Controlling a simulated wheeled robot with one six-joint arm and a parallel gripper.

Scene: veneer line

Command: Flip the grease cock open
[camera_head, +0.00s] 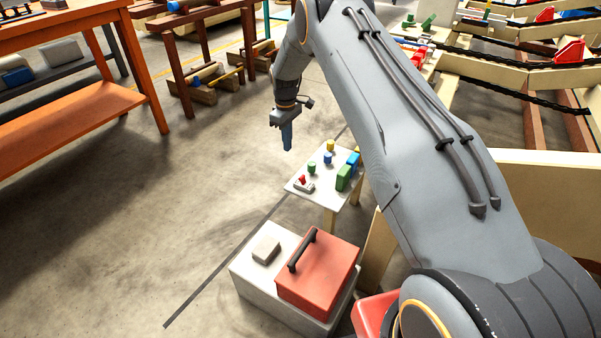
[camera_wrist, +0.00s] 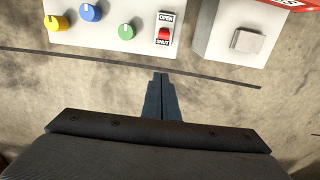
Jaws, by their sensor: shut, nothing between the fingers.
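The grease cock appears to be the small red lever (camera_wrist: 163,35) on a plate marked OPEN at its top and SHUT at its bottom in the wrist view. The red part sits low, just above the SHUT label. In the head view the red lever (camera_head: 302,179) is at the near left corner of a pale panel table (camera_head: 325,193). My gripper (camera_head: 287,149) is shut and empty, above and to the left of the panel, apart from it. In the wrist view my gripper (camera_wrist: 161,75) points toward the lever, with its tips below the panel edge.
Yellow (camera_wrist: 56,23), blue (camera_wrist: 91,12) and green (camera_wrist: 127,31) knobs share the panel. Taller green (camera_head: 343,178) and blue blocks stand at its right. A red toolbox (camera_head: 320,275) sits on a pale box nearer me. Open floor lies to the left.

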